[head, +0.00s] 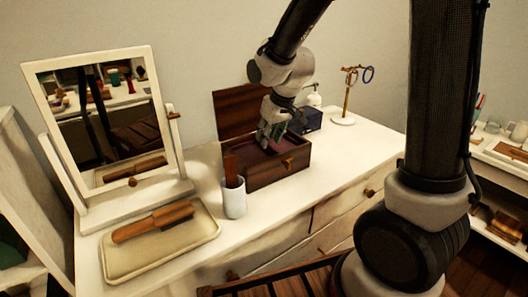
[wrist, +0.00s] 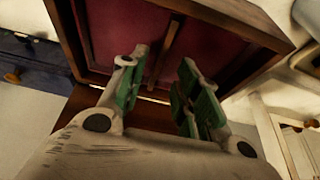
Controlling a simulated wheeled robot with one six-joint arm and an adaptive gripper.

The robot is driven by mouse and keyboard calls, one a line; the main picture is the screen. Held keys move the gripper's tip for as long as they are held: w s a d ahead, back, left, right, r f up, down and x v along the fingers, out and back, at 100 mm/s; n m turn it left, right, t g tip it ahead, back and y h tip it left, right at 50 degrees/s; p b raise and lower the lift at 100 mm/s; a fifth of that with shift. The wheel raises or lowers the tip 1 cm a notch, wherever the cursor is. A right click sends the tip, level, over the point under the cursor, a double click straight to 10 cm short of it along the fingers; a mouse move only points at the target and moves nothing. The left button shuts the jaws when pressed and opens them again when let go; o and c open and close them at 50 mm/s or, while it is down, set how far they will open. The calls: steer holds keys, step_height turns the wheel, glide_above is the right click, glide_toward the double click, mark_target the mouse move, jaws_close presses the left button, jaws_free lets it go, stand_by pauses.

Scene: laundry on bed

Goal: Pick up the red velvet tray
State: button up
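The red velvet tray (wrist: 220,45) lies inside an open wooden box (head: 282,171) on the white dresser. In the wrist view it has dark red lining and a thin wooden bar (wrist: 167,48) across its middle. In the head view only a little of the dark red lining (head: 254,153) shows, the rest hidden by the box's front wall and my gripper. My gripper (head: 270,135) is over the box, pointing down. In the wrist view the two green-padded fingers (wrist: 160,72) are apart, with the bar between them in the picture. Contact cannot be told.
The box's raised lid (head: 238,110) stands behind my gripper. A dark blue box (head: 308,119) and a jewellery stand (head: 347,100) are to the right. A white cup (head: 234,198) stands close at the front left. A mirror (head: 100,120) and brush tray (head: 150,258) are left.

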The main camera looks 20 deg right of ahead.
steer(key=x, duration=0.3)
steer(key=shift+d+f, duration=0.1)
steer(key=shift+f, duration=0.05)
jaws_close()
